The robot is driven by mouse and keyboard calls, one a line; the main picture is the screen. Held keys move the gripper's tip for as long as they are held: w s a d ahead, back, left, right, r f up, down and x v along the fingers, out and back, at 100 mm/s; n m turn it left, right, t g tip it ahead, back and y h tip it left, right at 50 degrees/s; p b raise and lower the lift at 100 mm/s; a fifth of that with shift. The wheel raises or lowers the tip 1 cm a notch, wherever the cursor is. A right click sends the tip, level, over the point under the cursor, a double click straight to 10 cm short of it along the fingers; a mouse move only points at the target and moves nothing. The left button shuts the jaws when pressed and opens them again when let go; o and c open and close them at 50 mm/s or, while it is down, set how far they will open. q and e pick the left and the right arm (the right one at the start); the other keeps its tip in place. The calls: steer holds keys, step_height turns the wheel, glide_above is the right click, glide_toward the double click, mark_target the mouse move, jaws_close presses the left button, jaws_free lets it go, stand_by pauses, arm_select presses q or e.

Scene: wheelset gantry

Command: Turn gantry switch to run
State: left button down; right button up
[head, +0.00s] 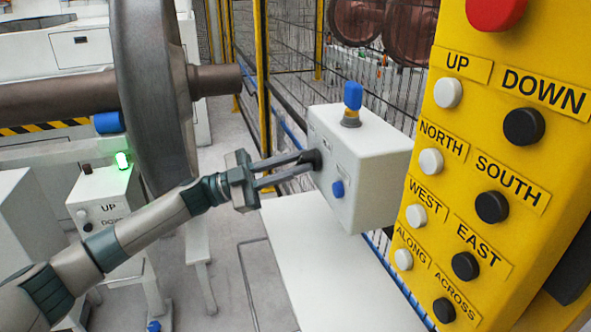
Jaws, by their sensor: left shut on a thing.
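A white control box (376,172) stands in the middle of the head view. A dark knob (314,158), which looks like the gantry switch, sticks out of its left face. My left gripper (306,164) reaches in from the left and is shut on this knob, with its fingertips partly covering it. Any markings around the knob are too small to read. A blue button (338,189) sits on the box's front face, and a blue lamp (353,96) stands on top. My right gripper is not in view.
A yellow pendant (462,125) with labelled black and white buttons and a red button (495,12) fills the right side. A large wheelset (152,95) stands at the left, behind my arm. A small box with a lit green lamp (122,160) is below it. Mesh fencing runs behind.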

arm_select(q)
steer(key=shift+m+g+y+b, duration=0.3)
steer(key=shift+m+g, duration=0.4)
steer(key=shift+m, duration=0.7)
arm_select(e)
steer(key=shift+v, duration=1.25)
arm_select(q)
steer(key=c, duration=1.7)
jaws_free()
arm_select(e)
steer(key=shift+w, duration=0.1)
arm_select(q)
steer(key=shift+a, duration=0.15)
